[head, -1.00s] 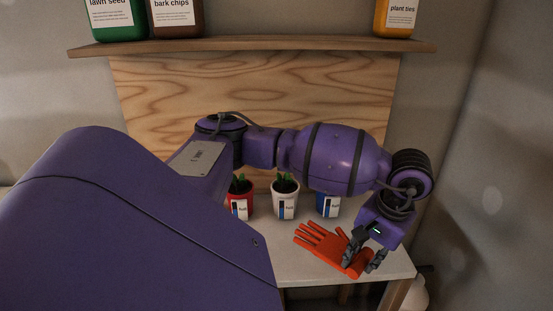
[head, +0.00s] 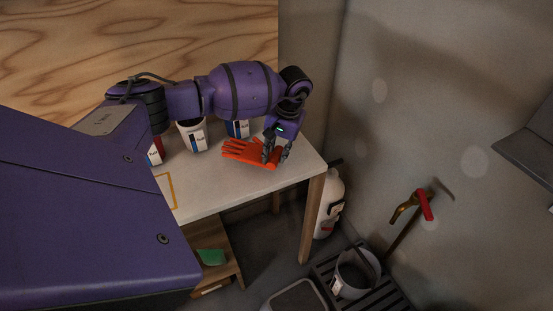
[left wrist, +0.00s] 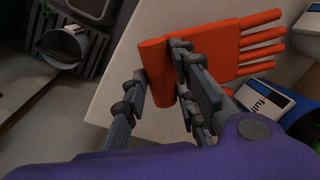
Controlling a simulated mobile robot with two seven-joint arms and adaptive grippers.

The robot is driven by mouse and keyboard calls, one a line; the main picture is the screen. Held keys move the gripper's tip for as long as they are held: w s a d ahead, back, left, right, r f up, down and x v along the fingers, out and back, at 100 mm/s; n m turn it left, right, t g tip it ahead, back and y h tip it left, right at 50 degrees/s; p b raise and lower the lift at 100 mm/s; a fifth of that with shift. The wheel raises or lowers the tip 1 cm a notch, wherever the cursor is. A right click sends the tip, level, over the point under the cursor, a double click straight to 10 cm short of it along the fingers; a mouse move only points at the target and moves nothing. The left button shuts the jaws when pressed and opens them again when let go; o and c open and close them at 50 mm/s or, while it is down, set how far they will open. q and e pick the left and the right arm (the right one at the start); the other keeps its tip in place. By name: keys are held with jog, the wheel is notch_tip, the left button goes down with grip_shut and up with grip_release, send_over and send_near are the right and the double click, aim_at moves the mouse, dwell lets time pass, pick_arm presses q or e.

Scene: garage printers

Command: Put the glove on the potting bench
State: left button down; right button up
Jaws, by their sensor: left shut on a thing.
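The orange-red glove (head: 247,152) is at the right end of the white-topped bench (head: 215,188), over its surface near the blue pot. I cannot tell whether it touches the top. My left gripper (head: 276,157) points down at the cuff end and is shut on the glove. In the left wrist view the fingers (left wrist: 161,88) are on either side of the cuff, and the glove (left wrist: 215,48) extends right with its fingers spread over the white top. My right gripper is not in view.
A red pot (head: 155,153), a white pot (head: 192,137) and a blue pot (head: 237,129) stand along the bench's back. An orange outline (head: 167,190) marks the top. A white jug (head: 329,203), a bucket (head: 356,274) and a wall tap (head: 412,205) are right of the bench.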

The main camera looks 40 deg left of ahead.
pick_arm(q)
jog(key=shift+w+a+f, duration=0.15)
jog(key=shift+w+f, duration=0.05)
jog(key=shift+f, duration=0.15)
notch_tip(320, 180, down, 2)
jog(key=shift+f+p, duration=0.1)
jog(key=shift+p, duration=0.2)
jog(key=shift+w+f, duration=0.1)
jog(key=shift+f, duration=0.45)
jog(key=c, duration=1.9)
grip_release()
jog(key=shift+f, duration=0.15)
jog(key=o, duration=0.5)
